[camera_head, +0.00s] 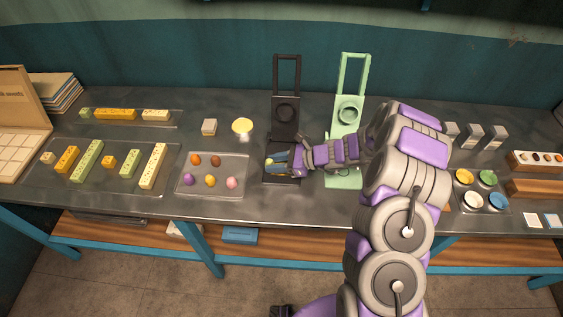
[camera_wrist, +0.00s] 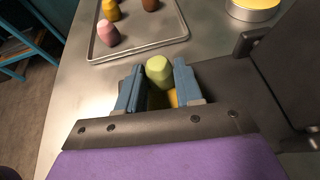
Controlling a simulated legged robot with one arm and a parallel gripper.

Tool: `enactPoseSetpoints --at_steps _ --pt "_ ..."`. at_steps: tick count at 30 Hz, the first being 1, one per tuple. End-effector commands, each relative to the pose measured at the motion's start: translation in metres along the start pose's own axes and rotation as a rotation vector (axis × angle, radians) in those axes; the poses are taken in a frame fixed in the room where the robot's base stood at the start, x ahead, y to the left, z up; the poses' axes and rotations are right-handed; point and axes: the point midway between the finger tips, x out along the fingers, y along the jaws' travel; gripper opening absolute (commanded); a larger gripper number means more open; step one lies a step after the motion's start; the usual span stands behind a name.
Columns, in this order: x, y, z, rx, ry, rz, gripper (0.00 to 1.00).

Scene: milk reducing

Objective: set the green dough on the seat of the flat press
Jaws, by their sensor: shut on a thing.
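The green dough (camera_wrist: 159,70), a small rounded lump, sits between the two blue fingers of my gripper (camera_wrist: 158,88) in the wrist view. My gripper (camera_head: 275,161) is shut on it, over the front base of the black press (camera_head: 286,110). The black press also shows at right in the wrist view (camera_wrist: 245,95). I cannot tell whether the dough touches the base; the seat is largely hidden by the gripper. An orange-yellow patch shows between the fingers below the dough. A light green press (camera_head: 350,110) stands to the right, partly behind my arm. Which press is the flat one is not clear.
A metal tray (camera_head: 212,192) with several coloured doughs lies just left of the black press. Coloured bars fill trays at left. Round cups (camera_head: 473,200) stand right of my arm.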

Motion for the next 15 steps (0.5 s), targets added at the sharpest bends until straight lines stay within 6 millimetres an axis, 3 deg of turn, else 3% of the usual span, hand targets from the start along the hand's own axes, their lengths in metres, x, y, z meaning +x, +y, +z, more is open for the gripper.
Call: enactPoseSetpoints --at_steps 9,15 --pt "-0.014 -0.003 -0.003 0.002 -0.015 -0.003 0.07" --pt "-0.010 -0.003 -0.003 0.002 -0.007 -0.004 0.07"
